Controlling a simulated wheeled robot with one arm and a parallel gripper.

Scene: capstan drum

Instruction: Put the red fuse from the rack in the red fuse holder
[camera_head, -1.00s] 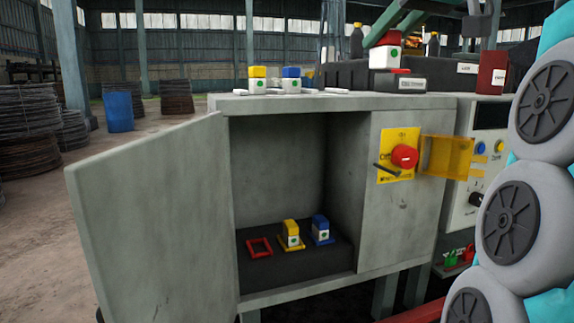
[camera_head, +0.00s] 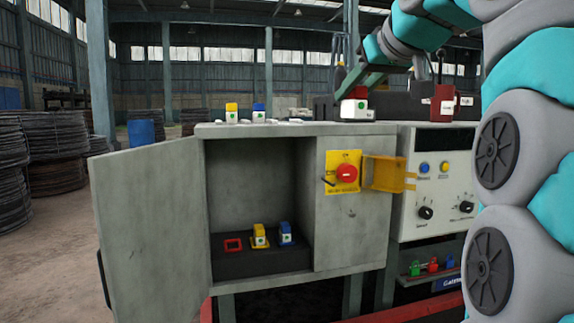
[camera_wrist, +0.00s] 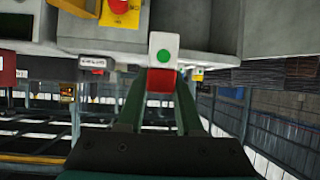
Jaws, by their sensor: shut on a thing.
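My gripper (camera_head: 358,88) is shut on the red fuse (camera_head: 355,109), a white block with a red top. The fuse shows in front of the cabinet's upper right edge; in the wrist view its white face with a green dot (camera_wrist: 163,50) sticks out beyond the fingers (camera_wrist: 161,82). The red fuse holder (camera_head: 233,244) is an empty red square frame on the dark block inside the open cabinet, at the left. A yellow fuse (camera_head: 259,236) and a blue fuse (camera_head: 285,234) stand in holders beside it.
The cabinet door (camera_head: 158,220) hangs open to the left. A yellow fuse (camera_head: 231,113) and a blue fuse (camera_head: 258,113) stand on the cabinet top. A red switch (camera_head: 346,173) and an open yellow cover (camera_head: 388,174) are right of the opening. The cabinet's upper inside is clear.

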